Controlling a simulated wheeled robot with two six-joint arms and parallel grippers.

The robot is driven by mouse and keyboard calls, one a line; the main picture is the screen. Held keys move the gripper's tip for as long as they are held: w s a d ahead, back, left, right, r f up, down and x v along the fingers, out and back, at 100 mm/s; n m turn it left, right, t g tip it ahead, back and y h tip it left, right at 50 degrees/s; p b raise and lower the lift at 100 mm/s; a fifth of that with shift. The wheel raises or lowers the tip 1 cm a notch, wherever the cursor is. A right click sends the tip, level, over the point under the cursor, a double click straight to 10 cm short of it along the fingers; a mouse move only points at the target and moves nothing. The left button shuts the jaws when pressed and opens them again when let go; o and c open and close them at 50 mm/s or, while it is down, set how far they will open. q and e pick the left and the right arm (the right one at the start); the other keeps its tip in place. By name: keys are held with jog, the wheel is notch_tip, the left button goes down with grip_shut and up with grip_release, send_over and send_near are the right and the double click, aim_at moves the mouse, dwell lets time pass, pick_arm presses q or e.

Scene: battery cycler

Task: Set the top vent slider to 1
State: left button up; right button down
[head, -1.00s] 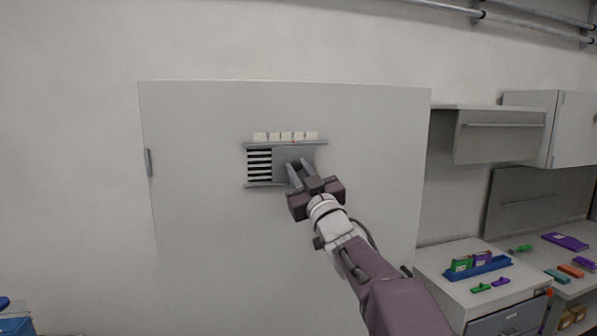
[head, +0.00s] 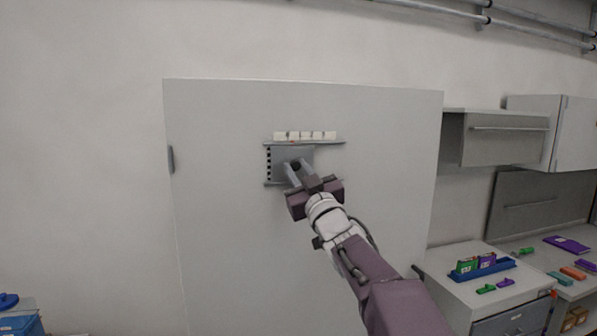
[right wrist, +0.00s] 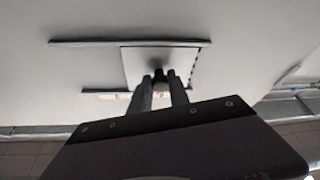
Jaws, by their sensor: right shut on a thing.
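The vent slider is a grey plate (head: 305,153) between two horizontal rails on a large pale panel. It sits towards the left end of the rails, with only a narrow column of dark slots (head: 268,165) showing at its left edge. A row of small white labels (head: 304,135) runs above the top rail; their digits are too small to read. My right gripper (head: 293,168) is shut on the slider's knob. The right wrist view shows the fingers around the dark knob (right wrist: 160,73) on the plate (right wrist: 135,65). My left gripper is not in view.
The panel (head: 225,220) is otherwise flat and clear, with a small grey handle (head: 170,159) at its left edge. At right stand a cabinet (head: 480,285) with a blue tray (head: 485,268) and a bench with small coloured items. A blue bin (head: 18,325) is at lower left.

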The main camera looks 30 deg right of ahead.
jog(key=c, duration=1.5)
grip_release()
jog(key=shift+d, duration=0.4)
jog(key=shift+o, duration=1.3)
jog(key=shift+s+d+f, duration=0.1)
jog(key=shift+s+d, duration=0.1)
jog(key=shift+d, duration=0.35)
jog(key=shift+s+d+f, duration=0.1)
jog(key=shift+s+d, duration=0.05)
jog(key=shift+d, duration=0.4)
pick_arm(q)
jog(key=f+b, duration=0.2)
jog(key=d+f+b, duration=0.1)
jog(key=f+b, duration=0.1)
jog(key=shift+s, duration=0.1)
pick_arm(e)
jog(key=v, duration=0.9)
jog(key=shift+a, duration=0.35)
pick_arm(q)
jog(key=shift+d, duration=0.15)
pick_arm(e)
jog(key=shift+w+d, duration=0.1)
jog(key=shift+d, duration=0.1)
